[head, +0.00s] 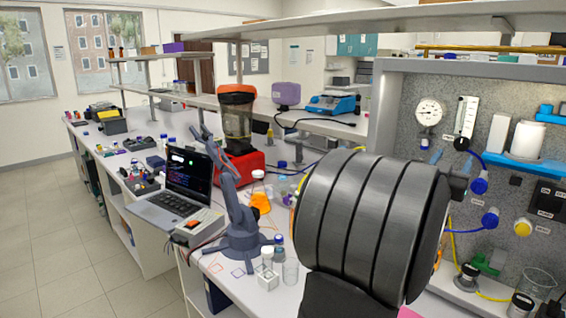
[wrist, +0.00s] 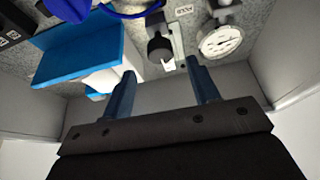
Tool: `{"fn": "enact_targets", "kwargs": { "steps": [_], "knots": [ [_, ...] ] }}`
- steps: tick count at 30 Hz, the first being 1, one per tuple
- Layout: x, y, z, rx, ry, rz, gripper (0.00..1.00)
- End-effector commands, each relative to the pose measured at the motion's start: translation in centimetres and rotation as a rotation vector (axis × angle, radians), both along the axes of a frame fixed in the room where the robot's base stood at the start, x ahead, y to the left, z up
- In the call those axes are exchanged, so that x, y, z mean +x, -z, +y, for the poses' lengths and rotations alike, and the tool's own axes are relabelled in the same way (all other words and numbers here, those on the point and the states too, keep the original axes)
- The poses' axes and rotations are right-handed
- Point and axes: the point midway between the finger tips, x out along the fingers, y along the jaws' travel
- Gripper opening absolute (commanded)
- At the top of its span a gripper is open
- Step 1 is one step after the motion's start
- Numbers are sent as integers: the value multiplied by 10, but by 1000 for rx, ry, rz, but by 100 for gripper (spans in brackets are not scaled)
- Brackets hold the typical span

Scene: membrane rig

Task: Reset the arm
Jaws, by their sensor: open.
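My gripper (wrist: 160,66) is open and empty in the wrist view, its two blue fingers spread apart toward the speckled panel. In the head view a large dark ribbed part of my own arm fills the centre right, and the gripper's fingers are mostly hidden behind it. A small blue-grey arm (head: 240,215) stands on the white bench, left of my dark arm part. Its base has splayed feet, and its upper links rise up and lean left beside the laptop. My gripper is apart from it, over by the panel.
The panel (head: 393,98) carries a round gauge (head: 430,112), which also shows in the wrist view (wrist: 221,40), and a blue shelf (head: 524,166). An open laptop (head: 178,190), an orange flask (head: 260,200) and small glassware (head: 291,271) stand around the small arm.

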Motion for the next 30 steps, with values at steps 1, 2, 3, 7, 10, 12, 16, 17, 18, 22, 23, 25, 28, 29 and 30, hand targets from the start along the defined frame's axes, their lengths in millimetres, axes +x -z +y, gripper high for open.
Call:
{"fn": "enact_targets", "kwargs": {
  "steps": [1, 2, 3, 7, 10, 12, 16, 17, 18, 22, 23, 25, 28, 29, 30],
  "knots": [
    [6, -4, -7, 0, 1, -1, 55],
    [10, -5, -11, 0, 1, 0, 55],
    [14, -8, -16, -1, 1, 0, 55],
    [28, -16, -29, 0, 1, 0, 55],
    [37, -22, -38, -1, 0, 1, 55],
    [42, -25, -43, 0, 0, 0, 55],
    [48, -28, -48, 0, 0, 0, 55],
    [49, -28, -49, -1, 0, 1, 55],
    [49, -29, -50, 0, 0, 1, 55],
    [50, -29, -51, 0, 0, 1, 55],
    [50, -29, -51, 0, 0, 1, 55],
    [50, -29, -51, 0, 0, 1, 55],
    [50, -29, -51, 0, 0, 1, 55],
    [50, -29, -51, 0, 0, 1, 55],
    [49, -29, -50, 0, 0, 1, 55]
  ]
}}
